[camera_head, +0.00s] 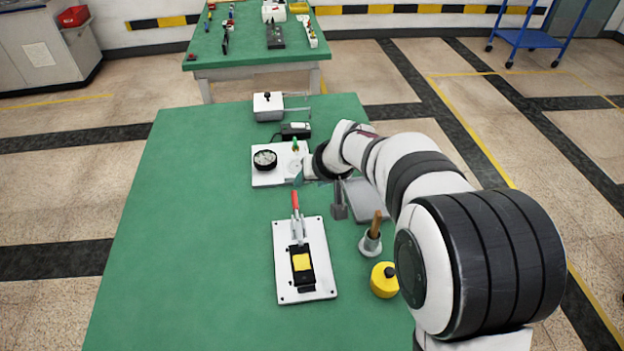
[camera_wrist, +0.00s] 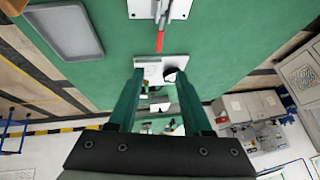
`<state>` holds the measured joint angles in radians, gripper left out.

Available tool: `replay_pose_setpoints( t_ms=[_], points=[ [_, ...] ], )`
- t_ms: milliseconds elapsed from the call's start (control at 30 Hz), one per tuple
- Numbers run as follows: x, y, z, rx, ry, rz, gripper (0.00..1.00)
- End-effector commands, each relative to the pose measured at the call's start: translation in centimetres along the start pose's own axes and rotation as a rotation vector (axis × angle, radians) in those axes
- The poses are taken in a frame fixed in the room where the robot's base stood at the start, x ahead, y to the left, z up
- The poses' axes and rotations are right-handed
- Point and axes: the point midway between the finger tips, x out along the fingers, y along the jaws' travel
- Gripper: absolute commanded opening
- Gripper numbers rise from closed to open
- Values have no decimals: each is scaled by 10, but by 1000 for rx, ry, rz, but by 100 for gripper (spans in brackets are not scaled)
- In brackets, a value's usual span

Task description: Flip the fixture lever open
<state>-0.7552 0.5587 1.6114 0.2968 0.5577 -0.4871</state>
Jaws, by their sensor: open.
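The fixture is a white plate (camera_head: 319,230) on the green table, with a metal toggle clamp and a black block holding a yellow piece (camera_head: 302,262). Its lever has a red handle (camera_head: 295,200) pointing toward the back of the table; I cannot tell how steeply it is raised. In the wrist view the red handle (camera_wrist: 160,41) shows at the top, beyond the fingertips. My gripper (camera_wrist: 158,75) is open and empty, its two green fingers apart. In the head view my gripper (camera_head: 302,179) is just behind the handle's tip, apparently apart from it, partly hidden by my wrist.
Behind my gripper is a white plate with a black round gauge (camera_head: 265,160). A grey tray (camera_head: 366,200), a cup with a wooden handle (camera_head: 371,240) and a yellow round object (camera_head: 384,280) stand right of the fixture. The table's left side (camera_head: 185,240) is clear.

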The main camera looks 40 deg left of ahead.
Motion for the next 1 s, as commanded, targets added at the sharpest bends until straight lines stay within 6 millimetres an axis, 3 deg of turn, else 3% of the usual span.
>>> replay_pose_setpoints(
  t_ms=[500,567,600,667,767,800,900,1000],
  points=[
    [-8,2,1,5,-2,2,50],
    [-21,12,5,38,-10,11,50],
    [-38,25,13,84,-24,23,50],
    [-75,51,36,189,-56,52,50],
    [-149,91,102,438,-131,119,50],
    [-176,100,135,545,-161,148,50],
    [-228,105,217,810,-226,221,50],
    [-257,94,285,1037,-277,282,50]
  ],
)
